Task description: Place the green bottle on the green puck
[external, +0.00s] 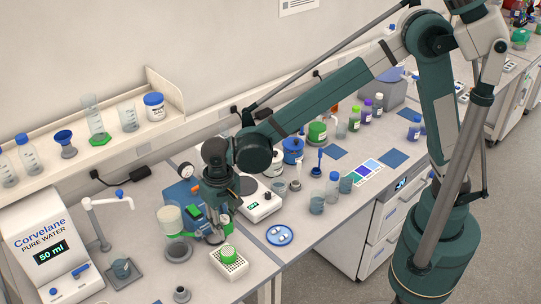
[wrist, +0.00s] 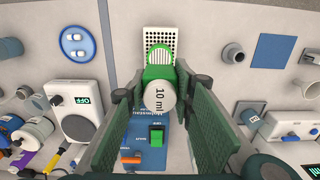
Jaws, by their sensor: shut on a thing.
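My gripper (external: 213,238) points down over the bench; in the wrist view its two fingers (wrist: 161,88) close around a small green piece with a round white end marked "10 ml" (wrist: 159,96), which seems to be the green bottle. The external view mostly hides this piece behind the gripper. Just beyond it, a green round piece with pale stripes (wrist: 160,55) is on a white perforated block; it also shows in the external view (external: 228,253), below and right of the gripper. It may be the green puck; I cannot tell whether the held piece touches it.
The white perforated block (external: 237,269) stands near the bench's front edge. A blue round dish (external: 279,235) lies to its right. A blue device with green and orange buttons (wrist: 147,140) is close to the fingers.

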